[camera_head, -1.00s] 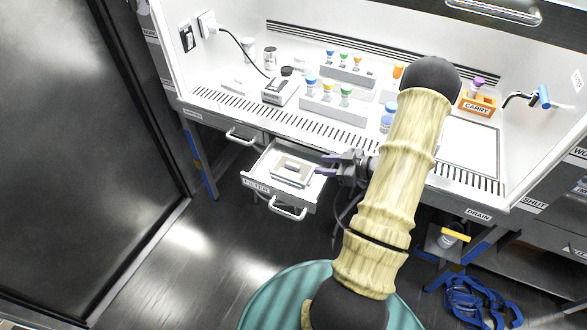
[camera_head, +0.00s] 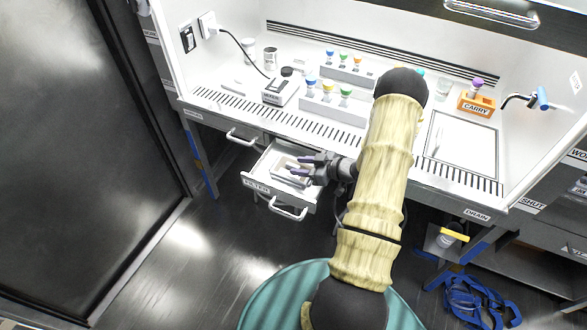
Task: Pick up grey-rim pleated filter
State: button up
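The pale rectangular filter (camera_head: 281,169) lies flat in an open drawer (camera_head: 257,179) under the bench; its grey rim and pleats are too small to make out. My gripper (camera_head: 296,165) reaches in from the right over the drawer. Its two fingers are apart with nothing visible between them. They cover part of the filter, and I cannot tell how high above it they are or whether they touch it.
The bench's front edge (camera_head: 318,140) runs just behind the drawer and my gripper. The drawer's handle (camera_head: 288,212) sticks out at the front. Vial racks (camera_head: 330,108), a small grey device (camera_head: 280,92) and an orange carry holder (camera_head: 476,105) stand on the bench.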

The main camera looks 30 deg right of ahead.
jog(key=shift+x, duration=1)
jog(key=shift+r, duration=0.1)
grip_shut()
